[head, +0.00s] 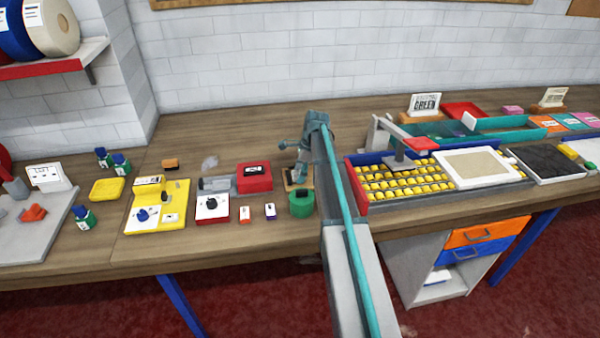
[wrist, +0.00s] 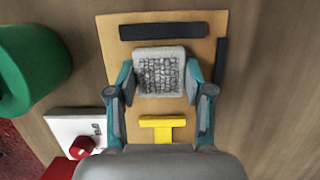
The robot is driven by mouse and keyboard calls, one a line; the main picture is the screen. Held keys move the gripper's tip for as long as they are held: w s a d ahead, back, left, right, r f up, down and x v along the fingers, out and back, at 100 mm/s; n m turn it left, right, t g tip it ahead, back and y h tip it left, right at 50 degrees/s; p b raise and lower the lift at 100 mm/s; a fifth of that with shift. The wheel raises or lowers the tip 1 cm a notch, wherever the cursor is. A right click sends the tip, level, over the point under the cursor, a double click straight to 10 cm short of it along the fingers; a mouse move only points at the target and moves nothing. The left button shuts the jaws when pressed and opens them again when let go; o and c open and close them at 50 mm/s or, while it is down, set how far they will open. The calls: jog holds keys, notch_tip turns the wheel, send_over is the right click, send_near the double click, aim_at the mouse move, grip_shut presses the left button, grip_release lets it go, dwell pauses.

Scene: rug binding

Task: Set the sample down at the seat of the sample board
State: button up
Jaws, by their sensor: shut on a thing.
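The sample is a small light square with a grey textured face (wrist: 160,76). In the wrist view my gripper (wrist: 158,82) is shut on it, one finger at each side. The sample board (wrist: 203,24) is a tan panel beneath it, with a dark bar along its far edge, another dark bar at the right and a yellow T-shaped piece (wrist: 162,124) nearer. The sample lies over the board between these pieces; I cannot tell whether it touches. In the head view my gripper (head: 299,168) is over the board (head: 288,186) and hides most of it and the sample.
A green cup (head: 301,204) stands close to the board, left in the wrist view (wrist: 30,68). A white device with a red knob (wrist: 80,146) is lower left there. A red box (head: 254,177) is left of my gripper; a tray of yellow pieces (head: 400,184) is right of my arm.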

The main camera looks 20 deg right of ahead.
jog(key=o, duration=1.1)
jog(key=shift+f, duration=0.1)
jog(key=shift+o, duration=0.2)
jog(key=w+b+v, duration=0.1)
jog(key=b+v, duration=0.2)
jog(key=v, duration=0.9)
jog(key=shift+s+r+b, duration=0.2)
jog(key=shift+s+b, duration=0.2)
jog(key=shift+s, duration=0.05)
jog(key=shift+a, duration=0.1)
